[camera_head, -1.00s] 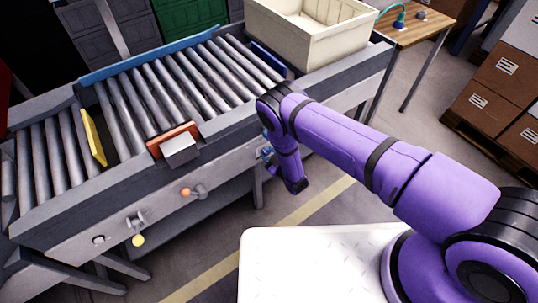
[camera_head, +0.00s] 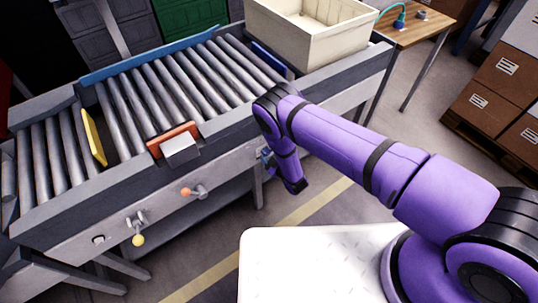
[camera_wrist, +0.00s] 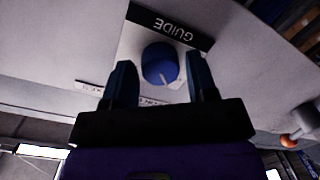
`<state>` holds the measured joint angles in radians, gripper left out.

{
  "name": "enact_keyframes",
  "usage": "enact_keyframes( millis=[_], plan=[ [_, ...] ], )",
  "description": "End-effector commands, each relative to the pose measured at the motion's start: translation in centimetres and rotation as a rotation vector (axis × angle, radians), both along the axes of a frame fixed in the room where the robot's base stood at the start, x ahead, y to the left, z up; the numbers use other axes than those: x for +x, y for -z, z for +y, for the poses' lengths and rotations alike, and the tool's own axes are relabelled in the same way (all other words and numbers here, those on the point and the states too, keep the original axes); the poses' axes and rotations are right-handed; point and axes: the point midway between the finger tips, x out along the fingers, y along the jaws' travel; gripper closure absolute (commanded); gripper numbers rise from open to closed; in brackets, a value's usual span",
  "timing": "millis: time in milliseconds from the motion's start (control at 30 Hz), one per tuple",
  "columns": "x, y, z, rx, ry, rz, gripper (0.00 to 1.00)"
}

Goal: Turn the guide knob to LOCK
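The blue guide knob (camera_wrist: 158,60) sits on a pale plate under a black GUIDE label (camera_wrist: 170,26), which reads upside down in the wrist view. A short white pointer line on the knob points down and slightly right in that view. My gripper (camera_wrist: 160,64) is open, with one dark finger on each side of the knob and narrow gaps showing. Small labels below the knob are partly hidden by my gripper and cannot be read fully. In the head view, my gripper (camera_head: 267,158) is at the conveyor's front side, and the knob cannot be made out there.
An orange-tipped lever (camera_head: 193,192) and a yellow-tipped lever (camera_head: 138,239) stick out from the conveyor's front rail (camera_head: 75,242), left of my gripper. The orange tip also shows at right in the wrist view (camera_wrist: 288,140). A cream bin (camera_head: 318,47) stands at the conveyor's far end.

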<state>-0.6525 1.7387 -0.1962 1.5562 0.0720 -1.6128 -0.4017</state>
Motion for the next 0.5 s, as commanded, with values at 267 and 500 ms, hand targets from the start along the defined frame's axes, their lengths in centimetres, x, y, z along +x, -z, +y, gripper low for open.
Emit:
enact_keyframes(
  millis=[267,500],
  plan=[
    [0.0,0.0,0.0,0.001,0.000,0.001,0.36],
    [-1.4,-0.1,-0.9,-0.001,0.001,0.003,0.36]
  ],
)
